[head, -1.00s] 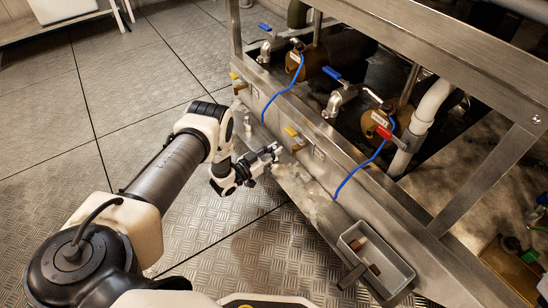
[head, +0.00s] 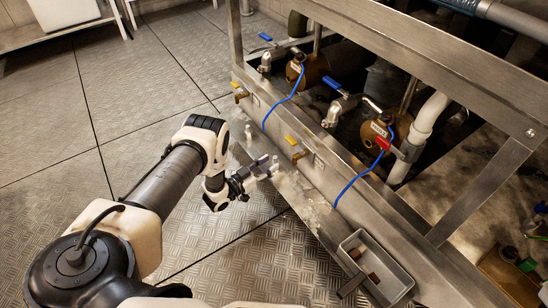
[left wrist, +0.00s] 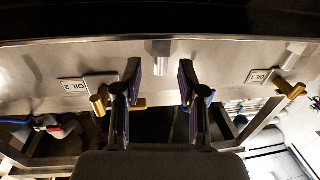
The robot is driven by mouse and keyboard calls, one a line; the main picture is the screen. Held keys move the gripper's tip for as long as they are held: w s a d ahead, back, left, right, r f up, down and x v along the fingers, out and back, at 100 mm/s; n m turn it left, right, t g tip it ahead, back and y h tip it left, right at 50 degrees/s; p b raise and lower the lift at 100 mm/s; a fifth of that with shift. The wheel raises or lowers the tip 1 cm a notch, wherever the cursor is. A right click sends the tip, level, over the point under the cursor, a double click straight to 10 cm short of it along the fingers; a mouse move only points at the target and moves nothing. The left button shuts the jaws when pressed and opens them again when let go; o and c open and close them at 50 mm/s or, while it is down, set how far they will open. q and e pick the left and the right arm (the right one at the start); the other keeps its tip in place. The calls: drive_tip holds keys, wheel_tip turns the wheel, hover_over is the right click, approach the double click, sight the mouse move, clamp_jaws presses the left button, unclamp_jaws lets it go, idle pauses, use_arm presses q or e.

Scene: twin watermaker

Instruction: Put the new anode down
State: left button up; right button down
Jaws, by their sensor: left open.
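A short pale metal cylinder, which looks like the new anode (left wrist: 160,48), stands out between and beyond the fingertips of my left gripper (left wrist: 158,82) in the left wrist view. The fingers are apart and a gap shows on each side of it. In the head view my left gripper (head: 262,168) is beside the steel ledge, with a small pale upright piece (head: 274,164) at its fingertips. I cannot tell its exact contact with the ledge. My right gripper does not show.
A grey tray (head: 398,288) with brown pieces sits at the ledge's lower right. Valves with yellow (head: 291,140), blue (head: 333,83) and red (head: 383,143) handles and blue cables line the steel frame (head: 480,195). Clear floor (head: 60,120) lies at left.

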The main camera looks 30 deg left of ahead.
use_arm(q)
drive_tip(key=p+v, duration=0.3)
drive_tip(key=v, duration=0.5)
drive_tip(key=s+d+f+n+g+y, duration=0.1)
drive_tip(key=s+d+n+g+y, duration=0.1)
drive_tip(key=s+d+g, duration=0.4)
drive_tip(key=s+d+f+n+g+y, duration=0.1)
drive_tip(key=s+d+g, duration=0.3)
drive_tip(key=d, duration=0.5)
drive_tip(key=s+d+r+g+y, duration=0.1)
drive_tip(key=s+r+g, duration=0.25)
drive_tip(key=s, duration=0.45)
drive_tip(key=s+d+r+g+y, duration=0.1)
drive_tip(key=s+r+g, duration=0.25)
drive_tip(key=s, duration=0.55)
wheel_tip(320, 180, up, 43)
drive_tip(key=p, duration=4.3)
drive_tip(key=shift+w, duration=0.2)
